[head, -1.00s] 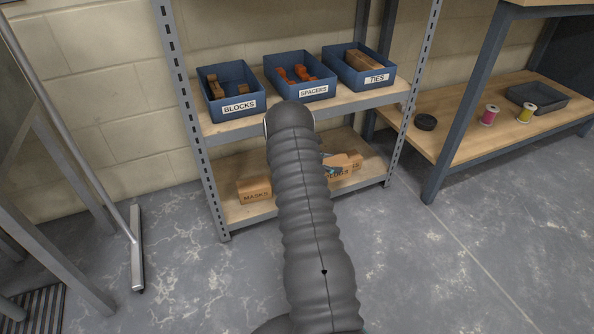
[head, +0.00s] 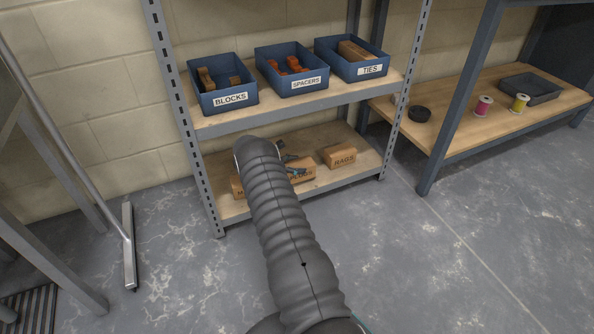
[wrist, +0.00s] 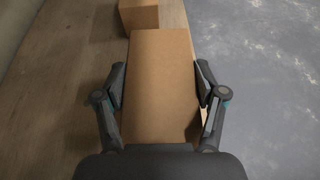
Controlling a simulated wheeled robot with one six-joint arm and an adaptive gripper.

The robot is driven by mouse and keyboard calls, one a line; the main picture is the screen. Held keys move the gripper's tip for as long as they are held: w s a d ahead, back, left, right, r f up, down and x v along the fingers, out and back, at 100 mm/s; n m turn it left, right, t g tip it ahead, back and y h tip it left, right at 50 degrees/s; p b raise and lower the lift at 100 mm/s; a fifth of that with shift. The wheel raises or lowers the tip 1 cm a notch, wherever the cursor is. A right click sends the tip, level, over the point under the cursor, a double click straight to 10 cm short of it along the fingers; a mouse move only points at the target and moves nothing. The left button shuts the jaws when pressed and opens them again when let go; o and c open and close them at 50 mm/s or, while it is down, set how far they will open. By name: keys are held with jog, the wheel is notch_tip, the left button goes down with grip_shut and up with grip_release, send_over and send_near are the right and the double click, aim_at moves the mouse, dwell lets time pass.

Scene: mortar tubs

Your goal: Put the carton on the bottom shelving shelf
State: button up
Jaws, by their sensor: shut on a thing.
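The carton with a PLUGS label (head: 302,175) is at the bottom shelf (head: 345,178) of the shelving, partly behind my arm in the head view. My gripper (head: 294,164) is shut on it from above. In the wrist view, the carton (wrist: 160,85) lies between the two fingers of my gripper (wrist: 160,88), with one finger against each side. The carton looks level, on or just above the boards; I cannot tell whether it touches them.
A RAGS carton (head: 339,156) stands to the right on the bottom shelf. Another carton (head: 237,187), mostly hidden by my arm, stands at the left. Blue bins labelled BLOCKS (head: 225,103), SPACERS (head: 300,86) and TIES (head: 364,72) fill the shelf above. A shelving post (head: 408,95) rises at right.

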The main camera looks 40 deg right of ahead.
jog(key=shift+f, duration=1.15)
jog(key=shift+f+b, duration=0.15)
jog(key=shift+b, duration=0.15)
jog(key=o, duration=1.3)
jog(key=shift+r, duration=0.2)
jog(key=shift+p+v, duration=0.45)
jog(key=shift+v, duration=3.3)
